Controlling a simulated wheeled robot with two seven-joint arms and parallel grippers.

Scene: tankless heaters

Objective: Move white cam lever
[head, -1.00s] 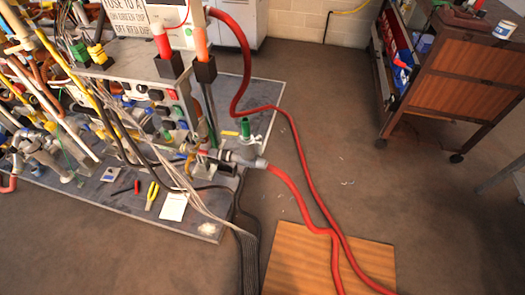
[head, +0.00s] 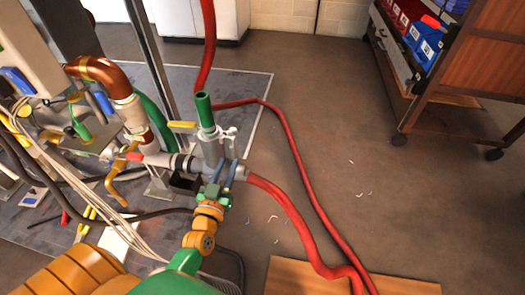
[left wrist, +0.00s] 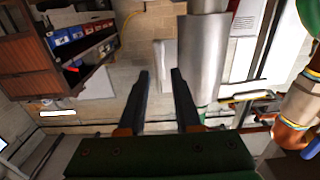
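A small pale lever (head: 230,132) that looks like the white cam lever sticks out at the right side of a grey upright hose fitting with a green top (head: 204,108). My left gripper (head: 223,168) is just below and in front of this fitting. In the left wrist view my left gripper's two dark fingers (left wrist: 160,72) are apart with nothing held between them. A light grey pipe-like part (left wrist: 206,60) is close to the right finger there. I cannot make out the lever clearly in the wrist view, nor whether a finger touches the fitting. My right gripper is not in view.
Red hoses (head: 290,205) run from the fitting over the floor to a wooden board (head: 400,288). Copper and grey pipes (head: 130,110) and loose cables crowd the left. A wooden cart (head: 485,80) with coloured bins stands at the right. The floor between is mostly clear.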

